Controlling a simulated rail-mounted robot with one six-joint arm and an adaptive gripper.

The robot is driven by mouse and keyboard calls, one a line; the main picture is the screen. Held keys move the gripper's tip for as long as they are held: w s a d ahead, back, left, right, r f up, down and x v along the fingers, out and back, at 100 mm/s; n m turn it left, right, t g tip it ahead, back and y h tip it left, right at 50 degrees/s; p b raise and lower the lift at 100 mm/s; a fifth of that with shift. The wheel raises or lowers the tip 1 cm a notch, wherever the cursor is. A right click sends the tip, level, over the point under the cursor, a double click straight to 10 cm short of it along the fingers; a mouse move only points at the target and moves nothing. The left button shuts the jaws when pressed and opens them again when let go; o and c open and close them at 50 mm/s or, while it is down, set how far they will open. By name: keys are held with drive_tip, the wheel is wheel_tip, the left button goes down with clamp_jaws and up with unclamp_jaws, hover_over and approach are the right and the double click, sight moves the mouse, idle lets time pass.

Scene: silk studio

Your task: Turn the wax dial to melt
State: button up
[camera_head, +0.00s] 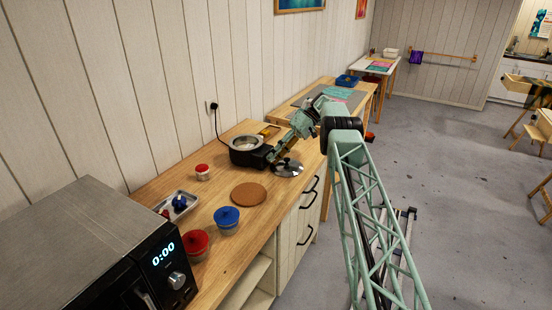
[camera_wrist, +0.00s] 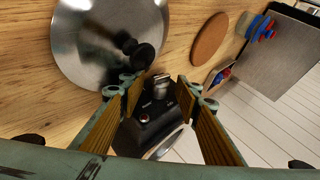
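The wax melter (camera_head: 247,145), a black pot with a silver rim, stands on the wooden counter by the wall. In the wrist view its black control box (camera_wrist: 150,125) shows between my fingers, with a small red-orange light. The silver and black wax dial (camera_wrist: 160,86) sticks out of that box. My gripper (camera_wrist: 161,92) is open, with one wooden-faced finger on each side of the dial. I see no clear contact between fingers and dial. In the head view my gripper (camera_head: 272,156) is low beside the melter and hides the dial. Any dial marking is unreadable.
A metal lid (camera_head: 288,168) with a black knob lies close to my gripper. A round cork mat (camera_head: 248,194), blue jar (camera_head: 227,219), red jars (camera_head: 195,243), a small tray (camera_head: 180,204) and a microwave (camera_head: 110,255) share the counter. A cord runs to the wall socket.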

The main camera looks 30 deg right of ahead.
drive_tip(key=shift+s+a+r+t+h+p, duration=0.15)
drive_tip(key=shift+t+h+p, duration=0.35)
drive_tip(key=shift+h+p, duration=0.3)
idle(0.5)
drive_tip(key=shift+n+t+h, duration=0.4)
drive_tip(key=shift+h, duration=0.4)
drive_tip(key=shift+s+a+r+n+t+h+b, duration=0.15)
drive_tip(key=shift+n+t+h+b, duration=0.1)
drive_tip(key=shift+t+h, duration=0.35)
drive_tip(key=shift+s+a+n+t+h+b, duration=0.15)
drive_tip(key=shift+t+h+b, duration=0.15)
drive_tip(key=shift+h, duration=0.5)
drive_tip(key=shift+s+a+n+t+h+b, duration=0.15)
drive_tip(key=shift+n+t+h+b, duration=0.3)
drive_tip(key=shift+t+h, duration=1.05)
